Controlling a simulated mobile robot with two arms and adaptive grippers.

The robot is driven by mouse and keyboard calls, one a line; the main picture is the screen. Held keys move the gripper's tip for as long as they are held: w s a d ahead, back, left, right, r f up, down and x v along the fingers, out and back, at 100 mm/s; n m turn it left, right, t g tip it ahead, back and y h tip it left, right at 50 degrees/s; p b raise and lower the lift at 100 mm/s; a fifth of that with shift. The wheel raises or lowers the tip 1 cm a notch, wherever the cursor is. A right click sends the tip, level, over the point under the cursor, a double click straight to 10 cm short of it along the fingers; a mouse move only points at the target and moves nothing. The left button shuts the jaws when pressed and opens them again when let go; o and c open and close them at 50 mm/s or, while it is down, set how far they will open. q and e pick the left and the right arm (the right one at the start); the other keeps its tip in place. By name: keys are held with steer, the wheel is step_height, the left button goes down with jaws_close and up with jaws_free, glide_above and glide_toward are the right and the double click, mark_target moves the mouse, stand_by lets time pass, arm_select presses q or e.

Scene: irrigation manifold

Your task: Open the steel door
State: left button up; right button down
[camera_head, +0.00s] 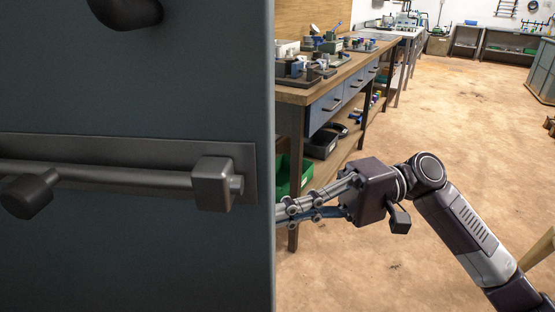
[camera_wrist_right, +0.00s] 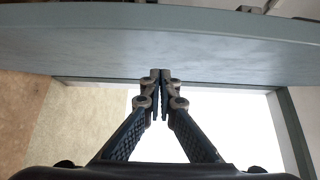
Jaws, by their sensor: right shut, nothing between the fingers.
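The steel door (camera_head: 130,95) is a dark blue-grey panel filling the left of the head view. It carries a metal slide bolt (camera_head: 120,178) with a round knob, and a dark handle (camera_head: 127,10) above. My right gripper (camera_head: 312,206) reaches in from the right, and its fingertips are hidden behind the door's free edge. In the right wrist view the gripper (camera_wrist_right: 160,80) is shut and empty, its tips at or close to the grey door panel (camera_wrist_right: 160,45); contact cannot be told. My left gripper is not in view.
A wooden workbench (camera_head: 290,95) with drawers and small parts stands beyond the door edge. A green bin (camera_head: 292,176) and a dark bin (camera_head: 327,140) sit below it. Open brown floor (camera_head: 450,130) lies to the right. A grey frame edge (camera_wrist_right: 290,130) shows in the wrist view.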

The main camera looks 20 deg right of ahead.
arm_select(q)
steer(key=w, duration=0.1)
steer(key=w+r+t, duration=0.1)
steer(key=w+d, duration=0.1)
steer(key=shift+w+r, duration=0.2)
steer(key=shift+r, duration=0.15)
arm_select(e)
steer(key=s+a, duration=0.2)
steer(key=s, duration=0.4)
steer(key=shift+a, duration=0.35)
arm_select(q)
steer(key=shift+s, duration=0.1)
arm_select(e)
steer(key=shift+s, duration=0.15)
